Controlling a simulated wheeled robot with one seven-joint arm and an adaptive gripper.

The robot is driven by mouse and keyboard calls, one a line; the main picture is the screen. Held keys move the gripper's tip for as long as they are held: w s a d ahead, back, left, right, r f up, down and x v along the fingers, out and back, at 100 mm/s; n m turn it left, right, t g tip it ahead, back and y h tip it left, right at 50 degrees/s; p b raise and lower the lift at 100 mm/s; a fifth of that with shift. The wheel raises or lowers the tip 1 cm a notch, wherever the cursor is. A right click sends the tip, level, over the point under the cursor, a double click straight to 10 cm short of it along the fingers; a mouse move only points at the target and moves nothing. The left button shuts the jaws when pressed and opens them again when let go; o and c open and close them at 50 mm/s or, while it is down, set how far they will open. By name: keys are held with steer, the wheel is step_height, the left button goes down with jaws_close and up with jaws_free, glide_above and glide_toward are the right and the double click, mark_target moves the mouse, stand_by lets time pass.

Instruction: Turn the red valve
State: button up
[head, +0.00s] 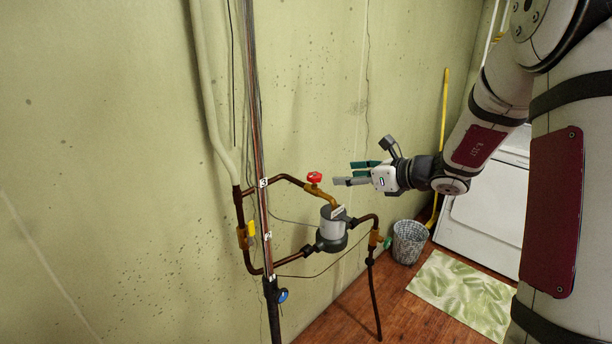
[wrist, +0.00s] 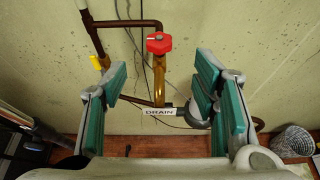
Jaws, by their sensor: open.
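The red valve (head: 314,178) is a small red knob on a brass fitting, on the upper copper pipe by the wall. In the wrist view the red valve (wrist: 159,43) is ahead, near the top centre, between the lines of my two fingers and beyond their tips. My gripper (head: 350,174) is just right of the red valve in the head view, its fingers pointing left toward it. In the wrist view my gripper (wrist: 163,75) has its green-padded fingers wide apart with nothing between them. The gripper does not appear to touch the valve.
A grey meter (head: 332,225) with a "DRAIN" tag (wrist: 158,111) sits below the valve. A yellow handle (head: 251,228), a blue knob (head: 283,296) and vertical pipes stand left. A wastebasket (head: 409,243), a white appliance (head: 487,220) and a leaf-patterned mat (head: 462,290) are at right.

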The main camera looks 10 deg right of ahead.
mark_target(317, 176)
steer(key=x, duration=1.3)
steer(key=shift+p, duration=0.4)
steer(key=shift+c, duration=0.3)
steer(key=c, duration=1.1)
